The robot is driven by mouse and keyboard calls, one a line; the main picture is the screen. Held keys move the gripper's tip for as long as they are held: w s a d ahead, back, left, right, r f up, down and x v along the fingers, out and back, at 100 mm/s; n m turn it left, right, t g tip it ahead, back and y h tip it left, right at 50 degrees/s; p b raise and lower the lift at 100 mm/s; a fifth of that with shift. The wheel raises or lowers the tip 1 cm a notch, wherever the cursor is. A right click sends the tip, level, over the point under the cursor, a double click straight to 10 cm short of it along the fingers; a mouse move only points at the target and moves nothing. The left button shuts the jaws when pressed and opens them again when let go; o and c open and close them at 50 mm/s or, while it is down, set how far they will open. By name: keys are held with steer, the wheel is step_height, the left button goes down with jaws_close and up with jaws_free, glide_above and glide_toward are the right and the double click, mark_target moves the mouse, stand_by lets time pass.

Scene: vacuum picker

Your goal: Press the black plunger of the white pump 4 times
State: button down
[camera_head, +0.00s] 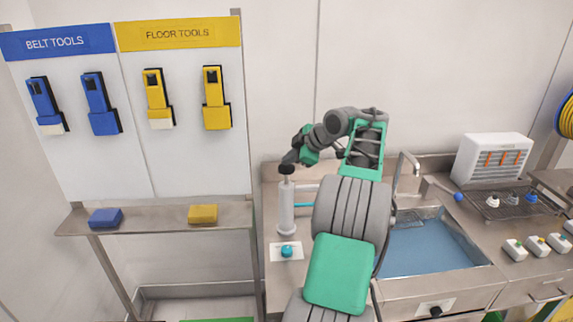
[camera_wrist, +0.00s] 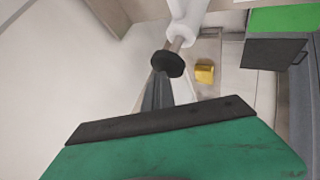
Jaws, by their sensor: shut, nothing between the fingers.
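The white pump (camera_head: 286,211) stands upright on the steel counter, left of the sink. Its black plunger (camera_head: 286,170) tops it, with a short length of rod showing below the knob. In the wrist view the black plunger (camera_wrist: 168,63) sits just past my fingertips, and the metal rod runs from it into the white pump (camera_wrist: 187,14). My gripper (camera_head: 289,159) is shut and empty, its tips right at the top of the plunger. I cannot tell whether they touch it. In the wrist view the shut fingers of my gripper (camera_wrist: 157,88) point at the knob.
The sink (camera_head: 430,245) is to the right, with a faucet (camera_head: 408,160) behind my arm. A tool board (camera_head: 190,90) and a shelf with blue and yellow blocks (camera_head: 160,218) stand left.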

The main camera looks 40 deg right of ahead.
steer(key=shift+f+b, duration=1.05)
steer(key=shift+f, duration=0.35)
stand_by(0.6)
stand_by(0.3)
steer(key=shift+r+p, duration=2.35)
steer(key=shift+r, duration=0.25)
step_height(320, 180, up, 5)
steer(key=p, duration=0.4)
stand_by(1.0)
